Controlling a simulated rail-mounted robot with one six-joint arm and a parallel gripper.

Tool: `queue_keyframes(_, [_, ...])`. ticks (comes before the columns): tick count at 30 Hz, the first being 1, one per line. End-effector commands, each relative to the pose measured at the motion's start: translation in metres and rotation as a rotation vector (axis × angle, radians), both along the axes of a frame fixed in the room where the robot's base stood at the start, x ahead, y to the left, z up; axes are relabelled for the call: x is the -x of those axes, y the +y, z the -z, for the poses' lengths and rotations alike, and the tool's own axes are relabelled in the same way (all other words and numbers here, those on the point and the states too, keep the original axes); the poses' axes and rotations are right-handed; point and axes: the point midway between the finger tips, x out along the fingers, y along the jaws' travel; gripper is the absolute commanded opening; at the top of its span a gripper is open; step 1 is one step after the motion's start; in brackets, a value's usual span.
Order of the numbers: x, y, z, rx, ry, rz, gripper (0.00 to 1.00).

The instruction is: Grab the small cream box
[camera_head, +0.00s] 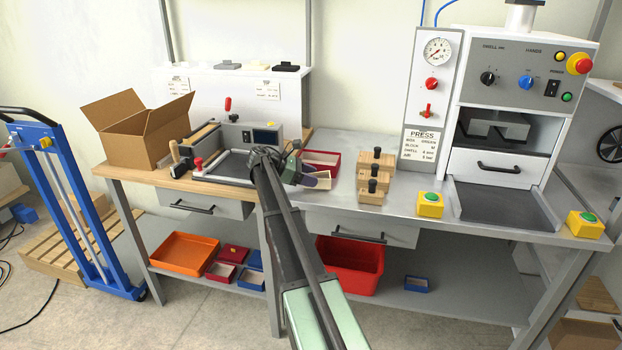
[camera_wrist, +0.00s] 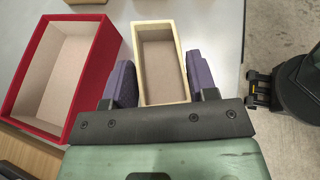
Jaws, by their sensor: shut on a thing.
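The small cream box (camera_wrist: 160,103) is an open-topped box with cream walls and a brownish inside. In the wrist view it sits between the two purple finger pads of my gripper (camera_wrist: 161,85), which is shut on its long sides. In the head view the cream box (camera_head: 324,180) shows at the end of my arm, over the grey bench, partly covered by my gripper (camera_head: 312,181). I cannot tell whether it touches the bench.
A larger open red box (camera_wrist: 62,75) lies just left of the cream box; it also shows in the head view (camera_head: 322,158). Wooden blocks (camera_head: 371,190) with black knobs stand to the right. A machine with a grey tray (camera_head: 227,165) is to the left. Bare bench lies before the press.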

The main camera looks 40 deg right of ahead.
Motion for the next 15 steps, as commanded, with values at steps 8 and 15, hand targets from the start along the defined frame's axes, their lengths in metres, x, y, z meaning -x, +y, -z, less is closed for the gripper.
queue_keyframes(8, [0.000, 0.000, -0.072, 0.000, 0.000, 0.000, 0.30])
queue_keyframes(15, [0.000, 0.000, -0.160, 0.000, 0.000, 0.000, 0.30])
